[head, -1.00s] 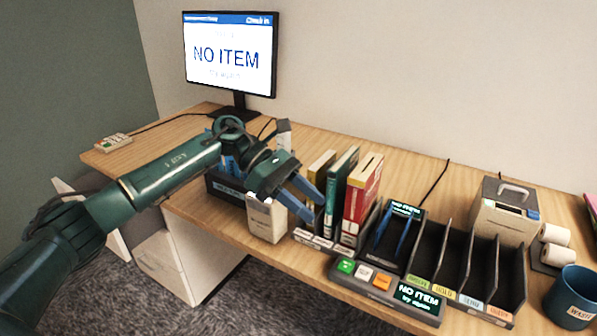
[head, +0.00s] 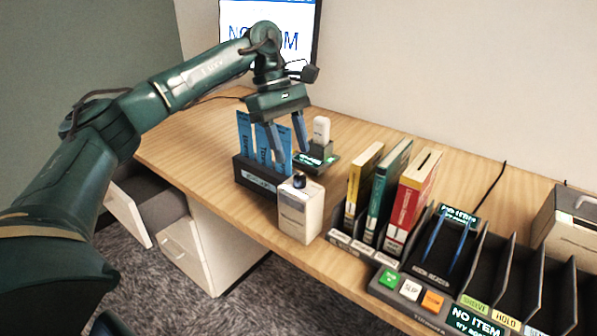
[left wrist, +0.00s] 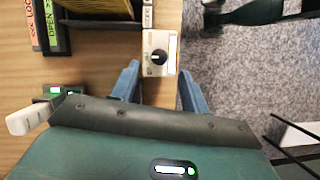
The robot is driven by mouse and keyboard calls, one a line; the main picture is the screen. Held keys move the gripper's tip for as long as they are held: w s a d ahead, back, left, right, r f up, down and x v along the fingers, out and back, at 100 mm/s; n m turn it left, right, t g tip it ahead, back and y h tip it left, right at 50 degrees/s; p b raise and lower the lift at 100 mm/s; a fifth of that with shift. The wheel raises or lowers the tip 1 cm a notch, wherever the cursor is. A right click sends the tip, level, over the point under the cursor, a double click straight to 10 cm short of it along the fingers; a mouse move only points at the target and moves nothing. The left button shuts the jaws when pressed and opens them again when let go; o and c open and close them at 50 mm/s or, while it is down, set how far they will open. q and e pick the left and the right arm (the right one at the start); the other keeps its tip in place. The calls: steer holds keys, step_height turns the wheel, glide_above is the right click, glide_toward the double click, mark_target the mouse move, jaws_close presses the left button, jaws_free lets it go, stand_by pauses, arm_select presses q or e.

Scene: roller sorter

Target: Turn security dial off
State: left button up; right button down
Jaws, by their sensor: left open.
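The security dial is a black knob (head: 299,181) on top of a cream box (head: 300,213) at the desk's front edge. In the left wrist view the knob (left wrist: 158,57) has a pale pointer mark, and its box (left wrist: 149,69) lies ahead of the fingers. My left gripper (head: 290,157) points down, open and empty, above and slightly behind the knob, apart from it. In the left wrist view the gripper's blue fingers (left wrist: 156,83) spread to either side below the knob. The printed dial positions are too small to read. My right gripper is not in view.
A dark holder (head: 258,182) with blue cards stands left of the box. A small device (head: 316,160) with a white upright piece is behind. Books (head: 385,190), a reader (head: 440,262) and dark sorting slots (head: 510,272) stand to the right. Bare desk lies behind the books.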

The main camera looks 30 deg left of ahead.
mark_target(299, 175)
arm_select(q)
steer(key=shift+x, duration=2.75)
steer(key=shift+c, duration=0.6)
steer(key=c, duration=0.9)
